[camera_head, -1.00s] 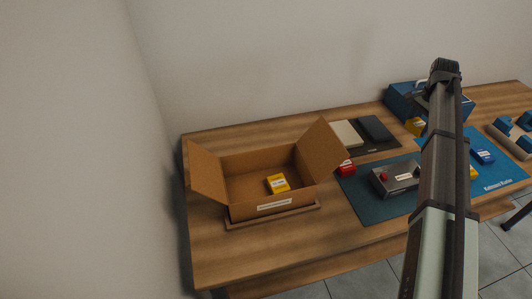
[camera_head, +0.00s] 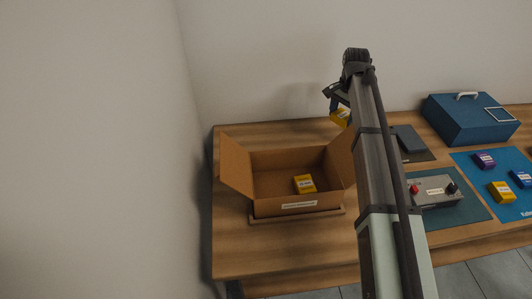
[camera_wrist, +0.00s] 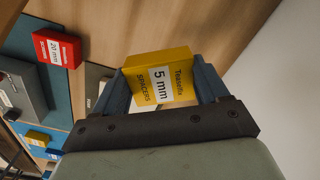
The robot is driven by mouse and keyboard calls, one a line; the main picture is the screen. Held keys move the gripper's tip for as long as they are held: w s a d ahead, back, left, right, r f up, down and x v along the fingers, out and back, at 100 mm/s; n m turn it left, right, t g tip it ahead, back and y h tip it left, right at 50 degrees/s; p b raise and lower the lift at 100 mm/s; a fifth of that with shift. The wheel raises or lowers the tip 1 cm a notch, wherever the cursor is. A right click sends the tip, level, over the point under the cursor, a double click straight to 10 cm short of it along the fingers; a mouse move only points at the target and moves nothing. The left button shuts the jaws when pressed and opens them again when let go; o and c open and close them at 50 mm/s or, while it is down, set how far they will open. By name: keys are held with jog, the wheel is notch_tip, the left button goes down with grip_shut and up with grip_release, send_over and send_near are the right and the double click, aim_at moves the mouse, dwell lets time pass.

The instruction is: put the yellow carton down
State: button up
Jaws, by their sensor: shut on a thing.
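My gripper (camera_wrist: 162,88) is shut on a yellow carton (camera_wrist: 160,75) whose label reads 5 mm spacers in the wrist view. In the head view the held yellow carton (camera_head: 341,117) hangs from my gripper (camera_head: 337,103), raised behind and to the right of the open cardboard box. The cardboard box (camera_head: 299,208) stands on the left part of the table with its side flaps spread. Another yellow carton (camera_head: 305,184) lies inside the box. Part of the held carton is hidden by my arm in the head view.
The wooden table (camera_head: 245,255) is clear in front of the box. To the right are a grey device (camera_head: 437,189), a blue case (camera_head: 468,120), a purple carton (camera_head: 484,160) and a further yellow carton (camera_head: 501,191). A red carton (camera_wrist: 57,48) shows in the wrist view.

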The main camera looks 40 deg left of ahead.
jog(key=s+a+n, duration=0.5)
jog(key=s+a, duration=1.3)
jog(key=s, duration=0.2)
jog(key=shift+d+f+n, duration=0.2)
jog(key=shift+f+n, duration=1.5)
jog(key=shift+f, duration=0.85)
jog(key=shift+d+f+n, duration=0.15)
jog(key=shift+f+n, duration=1.55)
jog(key=shift+f, duration=0.85)
jog(key=o, duration=1.1)
jog(key=shift+f, duration=0.1)
jog(key=shift+c, duration=0.2)
notch_tip(320, 180, up, 12)
